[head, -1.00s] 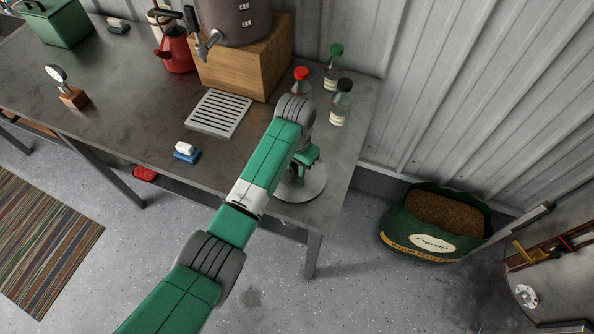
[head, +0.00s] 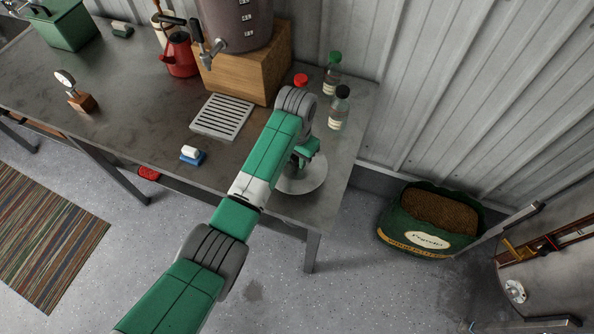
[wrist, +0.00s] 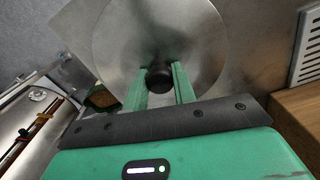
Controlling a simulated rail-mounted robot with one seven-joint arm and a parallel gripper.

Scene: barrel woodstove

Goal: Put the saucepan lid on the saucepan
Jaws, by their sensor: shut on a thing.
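The saucepan lid (head: 303,181) is a round grey metal disc over the right end of the workbench. In the wrist view the lid (wrist: 150,35) lies in front of the fingers, with a black knob (wrist: 159,79) at its centre. My gripper (wrist: 158,80) is shut on that knob, with one green finger on each side. In the head view my gripper (head: 305,152) is partly hidden by my arm. I cannot tell whether the lid touches the bench or hangs just above it. I cannot make out a saucepan in either view.
Bottles (head: 338,107) stand behind the lid, near a wooden block (head: 247,70) under a large urn. A drip grille (head: 222,117) and a small blue-and-white brush (head: 193,155) lie left. A pellet bag (head: 432,220) and metal barrel stove (head: 560,275) stand right, across open floor.

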